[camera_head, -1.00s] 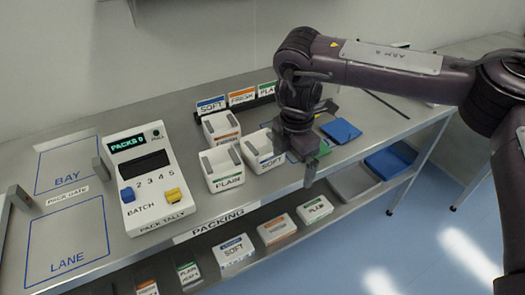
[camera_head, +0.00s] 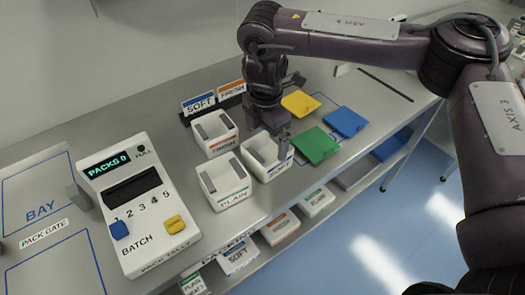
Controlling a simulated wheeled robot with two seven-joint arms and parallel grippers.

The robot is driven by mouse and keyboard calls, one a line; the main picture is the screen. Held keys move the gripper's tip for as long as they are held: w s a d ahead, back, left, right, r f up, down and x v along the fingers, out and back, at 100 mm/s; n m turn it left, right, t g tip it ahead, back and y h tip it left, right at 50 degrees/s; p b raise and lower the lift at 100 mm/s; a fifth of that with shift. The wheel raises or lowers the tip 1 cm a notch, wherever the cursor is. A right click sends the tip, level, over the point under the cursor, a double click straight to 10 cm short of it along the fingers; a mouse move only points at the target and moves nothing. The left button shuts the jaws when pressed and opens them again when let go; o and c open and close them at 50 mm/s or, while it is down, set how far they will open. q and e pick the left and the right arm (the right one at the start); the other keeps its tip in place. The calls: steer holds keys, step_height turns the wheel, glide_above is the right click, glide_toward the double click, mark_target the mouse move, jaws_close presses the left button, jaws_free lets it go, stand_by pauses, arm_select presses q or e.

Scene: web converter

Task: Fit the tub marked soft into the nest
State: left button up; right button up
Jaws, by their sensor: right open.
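The tub marked soft (camera_head: 257,166) is a white open tub on the bench, its label partly hidden behind my right gripper. My right gripper (camera_head: 281,152) is open, with a finger reaching down at the right side of this tub; I cannot tell whether it touches. A white tub marked fresh (camera_head: 208,149) stands behind it to the left, and a white tub marked plain (camera_head: 221,198) stands to its left. I cannot make out which thing is the nest. My left gripper is not in view.
A white pack tally box (camera_head: 150,229) with a blue and a yellow button stands to the left. A rack of soft and fresh signs (camera_head: 199,103) is at the back. Flat yellow (camera_head: 300,103), green (camera_head: 316,146) and blue (camera_head: 343,122) pieces lie to the right. Labelled packs sit on the lower shelf.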

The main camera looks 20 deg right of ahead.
mark_target(267, 163)
steer(key=f, duration=0.3)
steer(key=shift+s+d+f, duration=0.15)
steer(key=shift+s+d, duration=0.1)
steer(key=f, duration=0.1)
steer(key=f+p, duration=0.1)
steer(key=shift+w+f, duration=0.25)
steer(key=shift+f, duration=0.05)
steer(key=shift+s, duration=0.1)
steer(key=c, duration=0.7)
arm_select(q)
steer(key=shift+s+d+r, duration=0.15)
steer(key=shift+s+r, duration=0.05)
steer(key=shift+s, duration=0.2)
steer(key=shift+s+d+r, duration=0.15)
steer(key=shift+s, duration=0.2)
